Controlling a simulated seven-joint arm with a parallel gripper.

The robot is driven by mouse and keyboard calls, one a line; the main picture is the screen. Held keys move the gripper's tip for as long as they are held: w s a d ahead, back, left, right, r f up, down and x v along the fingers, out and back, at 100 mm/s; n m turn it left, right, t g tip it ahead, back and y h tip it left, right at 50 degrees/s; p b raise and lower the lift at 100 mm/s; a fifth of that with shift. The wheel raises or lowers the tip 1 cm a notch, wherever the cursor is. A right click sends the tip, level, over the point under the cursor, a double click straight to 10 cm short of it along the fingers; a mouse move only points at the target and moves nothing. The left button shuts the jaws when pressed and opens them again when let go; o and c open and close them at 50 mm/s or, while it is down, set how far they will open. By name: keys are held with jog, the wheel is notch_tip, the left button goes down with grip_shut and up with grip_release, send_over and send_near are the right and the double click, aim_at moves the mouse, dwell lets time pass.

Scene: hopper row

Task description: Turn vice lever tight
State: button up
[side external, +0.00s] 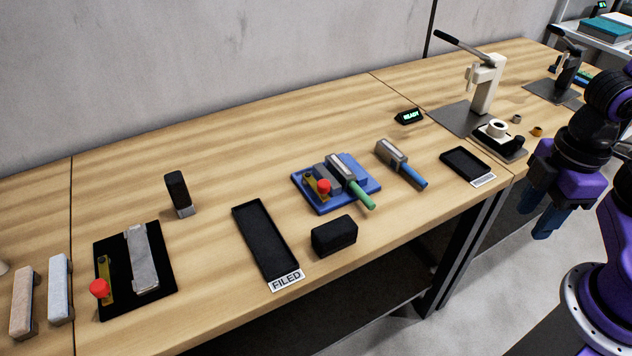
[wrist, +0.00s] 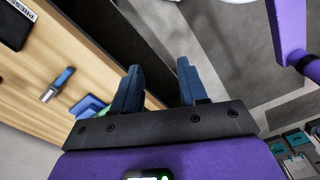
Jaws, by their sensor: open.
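The blue vice (side external: 357,190) stands on the wooden bench in the side view, with a grey block and a green-handled tool clamped or lying in it. Its lever (side external: 310,183) is a brass-coloured bar with a red knob (side external: 323,186) at its end. Part of what looks like the blue vice (wrist: 88,105) shows at the left of my gripper in the wrist view.
A blue-handled tool (side external: 400,162) lies right of the vice, a black block (side external: 334,235) in front. The FILED tray (side external: 240,212) is to its left. Farther left is a black plate (side external: 168,283) with another red-knobbed lever. A press (side external: 486,88) stands at the back right.

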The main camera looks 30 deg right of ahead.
jog(key=c, duration=0.3)
jog(key=shift+w+a+f, duration=0.1)
jog(key=shift+w+a, duration=0.05)
jog(key=shift+w, duration=0.1)
grip_shut()
jog(key=w+a+f+m+t+y, duration=0.25)
jog(key=w+m, duration=0.55)
jog(key=w, duration=0.5)
jog(key=w+a+f+m+t+y, duration=0.1)
jog(key=w+a+f+m+t, duration=0.25)
jog(key=w+m, duration=0.65)
jog(key=w+a+f+n, duration=0.1)
jog(key=w+f, duration=0.1)
jog(key=w+a+f+n, duration=0.1)
jog(key=w+f, duration=0.1)
jog(key=w, duration=0.1)
jog(key=w+a+f+n, duration=0.1)
jog(key=w+f, duration=0.1)
jog(key=f, duration=0.1)
jog(key=shift+w+a, duration=0.2)
jog(key=shift+a, duration=0.2)
jog(key=shift+w+a, duration=0.2)
jog(key=shift+a, duration=0.4)
jog(key=shift+w+a, duration=0.2)
jog(key=shift+a, duration=0.35)
jog(key=shift+w+a, duration=0.25)
jog(key=shift+a, duration=0.55)
